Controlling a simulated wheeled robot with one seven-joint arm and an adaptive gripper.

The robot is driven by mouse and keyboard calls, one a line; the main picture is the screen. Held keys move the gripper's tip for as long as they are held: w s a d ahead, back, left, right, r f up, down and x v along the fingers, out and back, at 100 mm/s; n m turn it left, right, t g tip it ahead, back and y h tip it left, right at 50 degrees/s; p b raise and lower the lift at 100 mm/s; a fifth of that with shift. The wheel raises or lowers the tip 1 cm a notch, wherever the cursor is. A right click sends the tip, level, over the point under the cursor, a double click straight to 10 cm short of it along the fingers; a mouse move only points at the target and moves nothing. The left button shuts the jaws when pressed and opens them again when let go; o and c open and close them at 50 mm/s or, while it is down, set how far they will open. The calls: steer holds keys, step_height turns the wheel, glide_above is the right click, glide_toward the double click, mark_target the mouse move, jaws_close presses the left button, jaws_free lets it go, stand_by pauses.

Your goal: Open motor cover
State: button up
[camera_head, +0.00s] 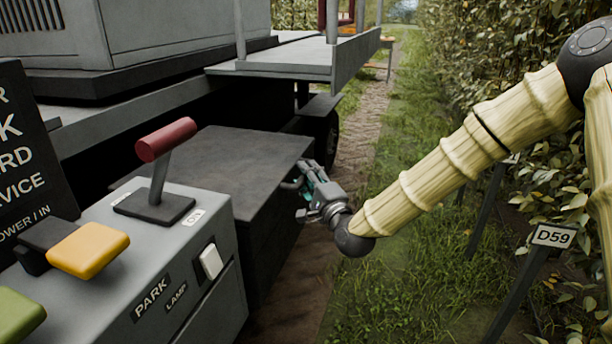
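A dark grey box with a flat top, which looks like the motor cover (225,158), sits low beside the machine in the middle of the view. Its top lies flat and looks closed. My gripper (300,183) is at the right side of this box, just below the top's right edge, near its far corner. The fingers point left toward the side face. They are small and partly overlap a grey part there, so I cannot tell whether they touch or hold it. No handle shows clearly.
A grey control panel (200,262) with a red lever (166,139), yellow knob (88,250) and white switch (211,261) stands in front left. A grey platform (290,58) overhangs behind. A hedge and a post with sign D59 (552,237) stand right. Grass lies between.

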steer(key=shift+w+a+r, duration=0.1)
steer(key=shift+w+a, duration=0.1)
steer(key=shift+w, duration=0.2)
jaws_close()
